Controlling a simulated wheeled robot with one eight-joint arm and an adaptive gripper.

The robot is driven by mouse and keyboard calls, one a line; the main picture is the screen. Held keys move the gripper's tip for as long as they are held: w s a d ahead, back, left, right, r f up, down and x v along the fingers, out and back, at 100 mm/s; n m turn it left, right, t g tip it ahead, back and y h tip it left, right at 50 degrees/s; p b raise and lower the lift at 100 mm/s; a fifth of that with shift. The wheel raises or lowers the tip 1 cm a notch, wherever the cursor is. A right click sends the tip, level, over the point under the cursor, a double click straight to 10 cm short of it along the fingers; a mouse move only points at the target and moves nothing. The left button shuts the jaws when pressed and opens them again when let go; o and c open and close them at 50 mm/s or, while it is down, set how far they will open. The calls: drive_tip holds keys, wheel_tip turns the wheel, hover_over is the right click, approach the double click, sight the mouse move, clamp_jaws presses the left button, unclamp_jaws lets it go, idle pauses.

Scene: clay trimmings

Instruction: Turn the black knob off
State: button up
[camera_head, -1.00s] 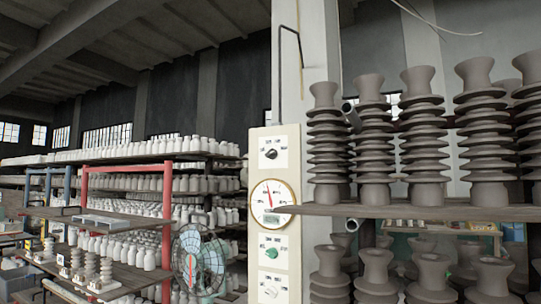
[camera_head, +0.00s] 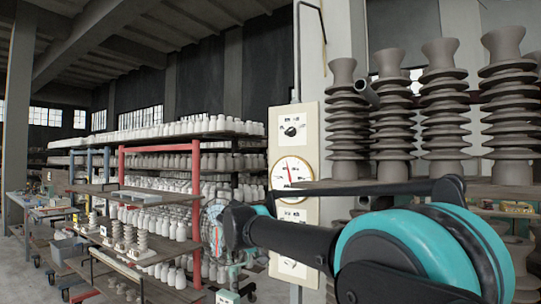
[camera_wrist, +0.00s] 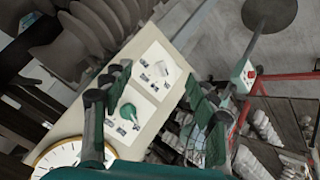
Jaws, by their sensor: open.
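The black knob (camera_head: 291,131) sits on a pale square plate near the top of the cream control panel (camera_head: 309,118) in the head view. It is outside the wrist view. My gripper (camera_wrist: 158,92) is open and empty in the wrist view, in front of the lower part of the panel. The green knob (camera_wrist: 127,112) shows between its fingers, with the pale lower knob (camera_wrist: 160,70) beyond it. In the head view my arm covers the green knob's area, and I cannot make out the gripper's fingers there.
A round dial gauge (camera_head: 290,174) is below the black knob on the panel. A shelf (camera_head: 440,186) with stacked grey ribbed insulators (camera_head: 445,110) stands close on the right. Racks of white bottles (camera_head: 185,128) and a fan (camera_head: 213,228) are on the left.

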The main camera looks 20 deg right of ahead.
drive_tip(key=w+r+m+t+h, duration=0.1)
drive_tip(key=w+r+h, duration=0.15)
drive_tip(key=r, duration=0.75)
drive_tip(key=w+r+t+h, duration=0.1)
drive_tip(key=w+r, duration=0.2)
drive_tip(key=r, duration=0.6)
drive_tip(key=m+t+h, duration=0.1)
drive_tip(key=t+h, duration=0.2)
approach(288, 131)
drive_tip(key=shift+y, duration=0.25)
drive_tip(key=x, duration=0.9)
drive_tip(key=shift+d, duration=0.35)
drive_tip(key=c, duration=1.2)
drive_tip(key=shift+o, duration=0.2)
